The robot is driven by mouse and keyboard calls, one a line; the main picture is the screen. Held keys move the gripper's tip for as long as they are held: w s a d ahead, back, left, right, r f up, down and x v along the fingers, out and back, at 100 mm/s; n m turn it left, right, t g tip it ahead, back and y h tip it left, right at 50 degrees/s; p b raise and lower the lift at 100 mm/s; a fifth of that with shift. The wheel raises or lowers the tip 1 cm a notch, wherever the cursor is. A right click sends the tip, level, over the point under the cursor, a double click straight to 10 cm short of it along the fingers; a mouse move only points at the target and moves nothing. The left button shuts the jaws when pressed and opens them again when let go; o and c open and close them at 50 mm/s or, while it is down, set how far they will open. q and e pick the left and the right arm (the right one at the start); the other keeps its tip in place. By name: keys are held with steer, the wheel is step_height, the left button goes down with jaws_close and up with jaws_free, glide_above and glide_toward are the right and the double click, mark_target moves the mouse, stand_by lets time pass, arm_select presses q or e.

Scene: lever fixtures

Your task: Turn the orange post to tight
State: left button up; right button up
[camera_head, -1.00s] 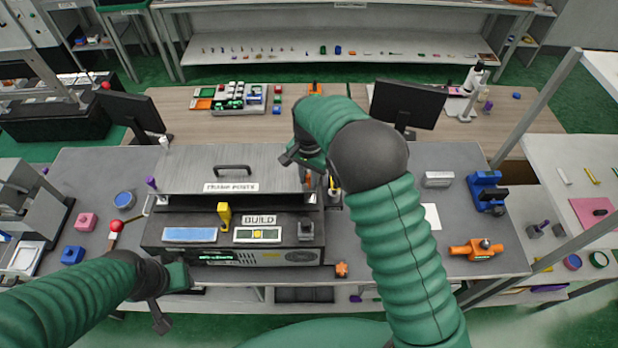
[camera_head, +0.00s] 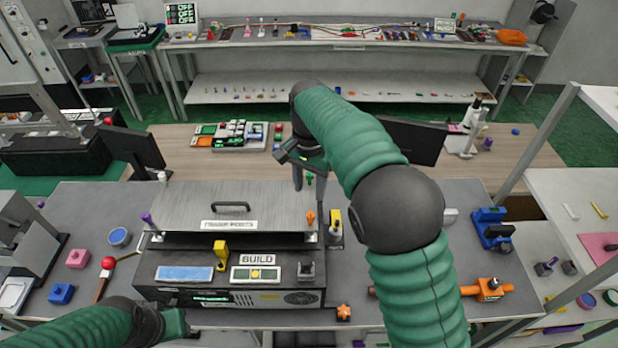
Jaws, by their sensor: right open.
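A small orange post (camera_head: 310,217) stands at the right end of the grey panel (camera_head: 262,197) labelled "FRAME POSTS". A small green post (camera_head: 309,179) shows farther back, close to my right gripper. My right gripper (camera_head: 309,178) is open, above and beyond the panel's back right corner. It is apart from the orange post and holds nothing that I can see. My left gripper (camera_head: 172,325) is low at the front left, by the black box's front corner. Its fingers are partly cut off by the frame edge. The orange post's turn marking is too small to read.
The black box (camera_head: 215,297) under the panel carries a yellow lever (camera_head: 220,253) and a "BUILD" label. A yellow-and-black piece (camera_head: 335,224) stands just right of the orange post. A monitor (camera_head: 412,140) stands behind my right arm. An orange fixture (camera_head: 489,290) lies right.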

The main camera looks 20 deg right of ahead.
step_height(320, 180, up, 5)
stand_by(0.5)
steer(key=s+d+f+n+t+b, duration=0.1)
steer(key=s+f+n+b, duration=0.3)
steer(key=s+f, duration=0.6)
steer(key=s+d+f+n+t+b, duration=0.1)
steer(key=s+f+n+b, duration=0.4)
steer(key=s+f, duration=0.6)
step_height(320, 180, down, 6)
steer(key=shift+s+d+r+t+b, duration=0.15)
steer(key=shift+s+d+t+b, duration=0.15)
steer(key=shift+d+b, duration=0.55)
steer(key=shift+w+a, duration=0.1)
steer(key=shift+a, duration=0.05)
steer(key=shift+c, duration=0.6)
